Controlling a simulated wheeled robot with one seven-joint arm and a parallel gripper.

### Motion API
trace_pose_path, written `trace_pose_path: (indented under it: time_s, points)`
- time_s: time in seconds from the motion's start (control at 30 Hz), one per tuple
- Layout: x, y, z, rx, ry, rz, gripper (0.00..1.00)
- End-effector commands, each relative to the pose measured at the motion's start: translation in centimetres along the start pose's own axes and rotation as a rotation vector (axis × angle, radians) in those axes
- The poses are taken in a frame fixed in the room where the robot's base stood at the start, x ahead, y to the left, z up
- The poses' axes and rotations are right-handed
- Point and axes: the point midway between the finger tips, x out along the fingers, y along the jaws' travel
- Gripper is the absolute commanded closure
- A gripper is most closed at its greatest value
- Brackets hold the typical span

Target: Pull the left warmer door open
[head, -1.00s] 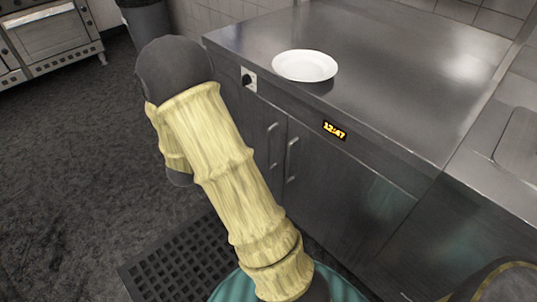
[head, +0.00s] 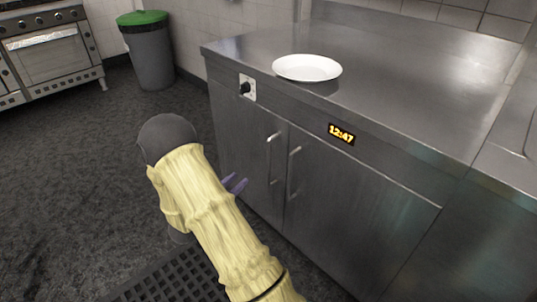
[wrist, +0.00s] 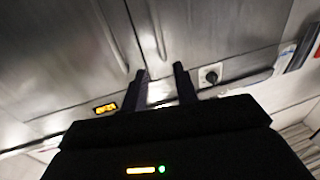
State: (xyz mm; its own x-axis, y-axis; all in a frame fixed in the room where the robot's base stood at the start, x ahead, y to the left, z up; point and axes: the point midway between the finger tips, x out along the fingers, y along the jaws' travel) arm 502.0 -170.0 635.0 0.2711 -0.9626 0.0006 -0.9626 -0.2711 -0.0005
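The steel warmer has two closed front doors. The left warmer door (head: 238,148) has a vertical bar handle (head: 271,158) near its right edge. The right door (head: 345,220) has its own handle (head: 293,172) just beside it.
A white plate (head: 307,68) lies on the warmer's top. A knob (head: 246,87) and a clock display (head: 341,133) are on its front. A green-lidded bin (head: 148,55) and an oven (head: 52,52) stand behind. The floor at left is clear around a black grid mat (head: 165,281).

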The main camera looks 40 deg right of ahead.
Motion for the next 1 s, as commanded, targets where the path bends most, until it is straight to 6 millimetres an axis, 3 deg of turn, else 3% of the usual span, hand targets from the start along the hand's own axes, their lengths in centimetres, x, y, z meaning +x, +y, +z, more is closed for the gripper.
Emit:
trace_pose_path:
  time_s: [0.27, 1.0]
  points:
    - [3.1, 0.1, 0.1, 0.002, 0.002, 0.004, 0.7]
    - [15.9, 0.0, 0.2, 0.003, 0.001, 0.002, 0.7]
